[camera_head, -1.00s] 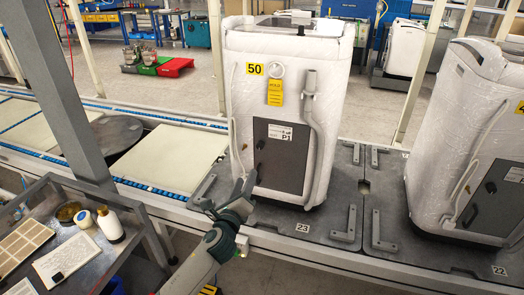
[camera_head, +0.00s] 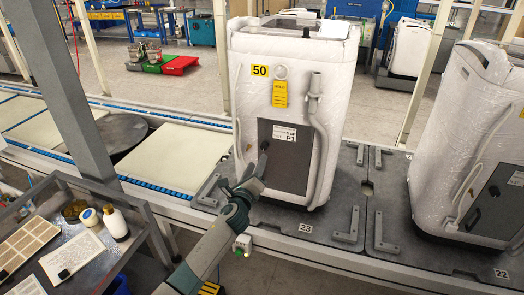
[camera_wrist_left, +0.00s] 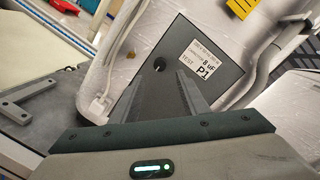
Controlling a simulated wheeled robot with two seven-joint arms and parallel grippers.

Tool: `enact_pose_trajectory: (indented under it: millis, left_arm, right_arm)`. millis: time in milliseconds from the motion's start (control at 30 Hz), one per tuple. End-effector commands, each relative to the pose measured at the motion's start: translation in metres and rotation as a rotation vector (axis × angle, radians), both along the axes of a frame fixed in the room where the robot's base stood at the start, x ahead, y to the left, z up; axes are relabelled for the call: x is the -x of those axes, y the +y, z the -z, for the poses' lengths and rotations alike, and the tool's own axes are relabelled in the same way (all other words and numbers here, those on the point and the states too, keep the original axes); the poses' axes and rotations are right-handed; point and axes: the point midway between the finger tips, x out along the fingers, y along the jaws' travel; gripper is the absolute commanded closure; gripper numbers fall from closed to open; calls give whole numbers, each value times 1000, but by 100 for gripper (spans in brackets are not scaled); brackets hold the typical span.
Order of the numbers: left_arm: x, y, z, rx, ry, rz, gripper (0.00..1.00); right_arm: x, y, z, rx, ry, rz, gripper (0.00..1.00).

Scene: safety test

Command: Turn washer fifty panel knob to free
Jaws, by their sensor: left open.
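Washer 50 (camera_head: 333,95) stands upright, wrapped in white, with a yellow "50" label. Its dark grey panel (camera_head: 290,175) is low on the front and bears a white "P1" label, also seen in the left wrist view. The small black knob (camera_head: 265,146) is at the panel's left side; it also shows in the left wrist view (camera_wrist_left: 159,65), between the fingers. My left gripper (camera_head: 259,166) is open and empty, in front of the panel's left part, just below the knob in the picture. I cannot tell how far it is from the panel. My right gripper is out of view.
A grey hose (camera_head: 316,125) runs down the washer's right side, and a yellow "HOLD" tag (camera_head: 280,94) hangs above the panel. Metal brackets (camera_head: 346,225) stand on the dark pallet. Another wrapped washer (camera_head: 440,130) is at the right. A cart with bottles is at lower left.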

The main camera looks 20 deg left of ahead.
Motion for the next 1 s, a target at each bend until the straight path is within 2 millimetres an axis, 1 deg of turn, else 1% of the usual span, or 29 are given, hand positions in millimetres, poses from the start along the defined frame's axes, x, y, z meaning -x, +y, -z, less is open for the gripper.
enact_pose_trajectory:
  millis: [33,300,500,700,1000]
  left_arm:
    - [-9,1,-1,0,0,-3,59]
    - [-49,3,0,1,0,-1,59]
    - [-72,4,1,1,0,-1,59]
    - [-83,5,0,-1,0,-1,59]
    - [-85,4,0,-1,0,0,59]
  right_arm:
    - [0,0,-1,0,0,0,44]
    - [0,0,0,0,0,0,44]
    - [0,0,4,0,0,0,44]
    - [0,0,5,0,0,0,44]
    - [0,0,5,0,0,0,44]
